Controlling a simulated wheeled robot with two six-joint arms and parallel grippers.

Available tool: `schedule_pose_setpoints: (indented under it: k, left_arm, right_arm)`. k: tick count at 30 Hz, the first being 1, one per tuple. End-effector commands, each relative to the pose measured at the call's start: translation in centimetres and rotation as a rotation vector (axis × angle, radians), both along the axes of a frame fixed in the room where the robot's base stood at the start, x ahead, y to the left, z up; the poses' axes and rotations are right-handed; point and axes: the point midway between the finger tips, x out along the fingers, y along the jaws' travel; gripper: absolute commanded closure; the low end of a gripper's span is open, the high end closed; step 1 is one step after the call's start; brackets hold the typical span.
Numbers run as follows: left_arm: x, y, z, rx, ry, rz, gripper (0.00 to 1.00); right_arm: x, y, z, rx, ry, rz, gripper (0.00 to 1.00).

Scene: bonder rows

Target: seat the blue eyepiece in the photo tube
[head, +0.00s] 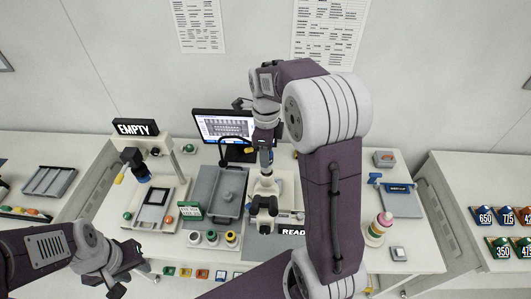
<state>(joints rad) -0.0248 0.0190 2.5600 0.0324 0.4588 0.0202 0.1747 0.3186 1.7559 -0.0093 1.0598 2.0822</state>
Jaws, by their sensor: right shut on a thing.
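The microscope (264,205) stands upright near the middle of the bench, with its photo tube (266,171) at the top, partly hidden from above. My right gripper (265,146) reaches down over the microscope from behind and is shut on a small bluish piece, which looks like the blue eyepiece (266,157). The piece is in line with the tube; I cannot tell whether it touches it. My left gripper (131,275) is open and empty, low at the left near the bench's front edge.
A monitor (224,127) is behind. Small jars (212,238) stand in front of the tray.

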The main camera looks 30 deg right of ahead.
Motion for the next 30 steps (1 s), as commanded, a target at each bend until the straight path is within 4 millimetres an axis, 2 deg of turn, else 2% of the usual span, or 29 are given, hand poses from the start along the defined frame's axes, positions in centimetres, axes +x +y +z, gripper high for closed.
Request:
schedule_pose_setpoints:
  k: [14,30]
  left_arm:
    - [0.00,0.00,0.46,0.000,0.000,0.000,0.64]
    - [0.00,0.00,-0.02,0.000,0.000,0.000,0.64]
  right_arm:
    - [-0.01,-0.18,0.11,0.005,0.003,0.000,1.00]
    - [0.00,-0.18,-0.54,0.005,0.003,0.000,1.00]
